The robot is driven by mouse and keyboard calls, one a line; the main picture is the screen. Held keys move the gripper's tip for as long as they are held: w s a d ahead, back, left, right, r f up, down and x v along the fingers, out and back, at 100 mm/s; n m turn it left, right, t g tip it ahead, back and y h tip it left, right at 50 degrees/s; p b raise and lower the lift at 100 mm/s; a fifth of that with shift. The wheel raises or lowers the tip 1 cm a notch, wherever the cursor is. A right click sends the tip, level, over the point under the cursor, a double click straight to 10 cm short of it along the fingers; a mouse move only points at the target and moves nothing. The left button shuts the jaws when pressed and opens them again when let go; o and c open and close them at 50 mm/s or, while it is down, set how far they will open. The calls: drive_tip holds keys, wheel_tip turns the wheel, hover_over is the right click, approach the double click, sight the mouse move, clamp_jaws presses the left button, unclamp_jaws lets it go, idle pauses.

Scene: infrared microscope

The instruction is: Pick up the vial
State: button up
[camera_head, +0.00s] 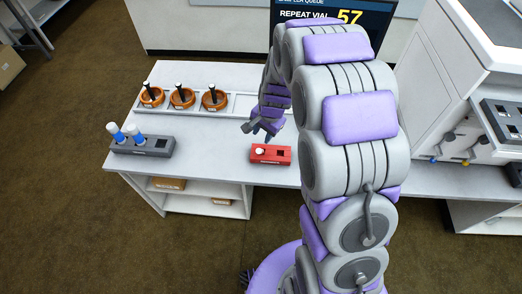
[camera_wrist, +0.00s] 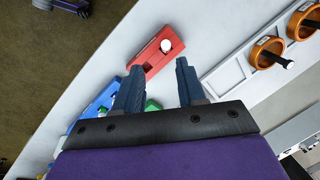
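A white-capped vial (camera_head: 261,151) stands in one end of a red rack (camera_head: 277,154) on the white table; the rack's other hole looks empty. In the wrist view the vial's white top (camera_wrist: 165,45) shows beyond my fingertips. Two vials with blue and white parts (camera_head: 116,131) (camera_head: 136,134) stand in a grey rack (camera_head: 152,147) at the table's left. The task does not say which vial is meant. In the head view my gripper (camera_head: 262,128) is just behind the red rack, partly hidden by my arm.
Three orange ring holders with black handles (camera_head: 182,98) sit in a pale tray at the back. A blue rack (camera_wrist: 95,105) and something green (camera_wrist: 152,105) lie near my fingers. A screen (camera_head: 330,16) reads "REPEAT VIAL 57". A large machine (camera_head: 455,85) stands right. Table between the racks is clear.

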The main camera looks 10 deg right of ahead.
wheel_tip(320, 180, down, 3)
drive_tip(key=w+m, duration=0.1)
drive_tip(key=w, duration=0.2)
drive_tip(key=b, duration=0.1)
hover_over(260, 149)
drive_tip(key=s, duration=0.1)
drive_tip(key=shift+m, duration=0.3)
drive_tip(key=x, duration=0.3)
drive_tip(key=s+x, duration=0.1)
drive_tip(key=x, duration=0.6)
drive_tip(key=shift+s+d+f, duration=0.2)
drive_tip(key=shift+s+d, duration=0.05)
drive_tip(key=shift+s, duration=0.05)
drive_tip(key=f, duration=0.1)
drive_tip(key=d+f+b, duration=0.1)
drive_tip(key=f, duration=0.1)
drive_tip(key=w+d+f, duration=0.1)
drive_tip(key=f, duration=0.1)
drive_tip(key=shift+d, duration=0.15)
drive_tip(key=a+f, duration=0.1)
drive_tip(key=a+f+b, duration=0.1)
drive_tip(key=shift+w+a+f, duration=0.2)
drive_tip(key=shift+w+f, duration=0.05)
drive_tip(key=shift+f, duration=0.1)
drive_tip(key=shift+d+t, duration=0.3)
drive_tip(key=shift+d, duration=0.45)
drive_tip(key=c, duration=0.7)
drive_tip(key=shift+a, duration=0.35)
clamp_jaws()
